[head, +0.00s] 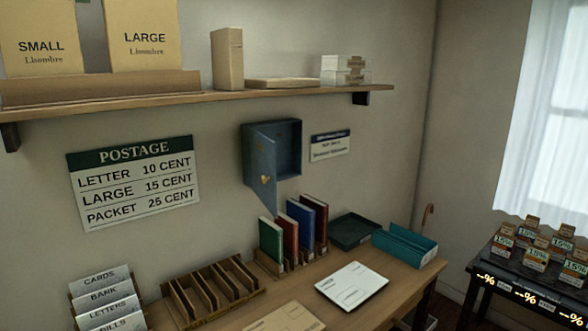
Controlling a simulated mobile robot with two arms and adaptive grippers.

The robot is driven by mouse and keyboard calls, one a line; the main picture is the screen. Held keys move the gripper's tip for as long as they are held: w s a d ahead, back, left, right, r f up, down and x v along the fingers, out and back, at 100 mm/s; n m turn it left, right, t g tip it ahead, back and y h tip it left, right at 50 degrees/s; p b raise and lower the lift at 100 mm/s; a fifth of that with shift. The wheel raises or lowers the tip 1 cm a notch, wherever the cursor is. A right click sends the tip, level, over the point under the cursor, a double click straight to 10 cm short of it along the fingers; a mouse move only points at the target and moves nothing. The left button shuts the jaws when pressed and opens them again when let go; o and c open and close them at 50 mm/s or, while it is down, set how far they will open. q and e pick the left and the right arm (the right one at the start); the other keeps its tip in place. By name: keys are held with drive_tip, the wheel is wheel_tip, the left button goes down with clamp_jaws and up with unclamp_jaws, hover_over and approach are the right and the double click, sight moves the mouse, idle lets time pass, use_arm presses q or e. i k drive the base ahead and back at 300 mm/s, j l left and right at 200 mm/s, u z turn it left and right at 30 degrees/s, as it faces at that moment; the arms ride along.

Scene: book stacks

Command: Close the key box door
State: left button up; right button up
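The key box (288,149) is a blue-grey metal box fixed to the wall in the middle of the head view. Its door (262,172) is hinged on the left side and stands open, swung out from the wall. A small brass-coloured piece (265,180) shows on the door. The inside of the box looks dark, and I cannot make out keys. Neither of my grippers shows in the head view.
A wooden desk (395,285) stands below the box, with upright coloured books (291,232), a teal tray (405,246) and wooden racks (213,289). A loaded shelf (215,104) runs above. A dark table (520,283) with small labelled items stands at right.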

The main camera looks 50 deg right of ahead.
sight(263, 163)
drive_tip(key=l+z, duration=0.1)
drive_tip(key=z, duration=1.15)
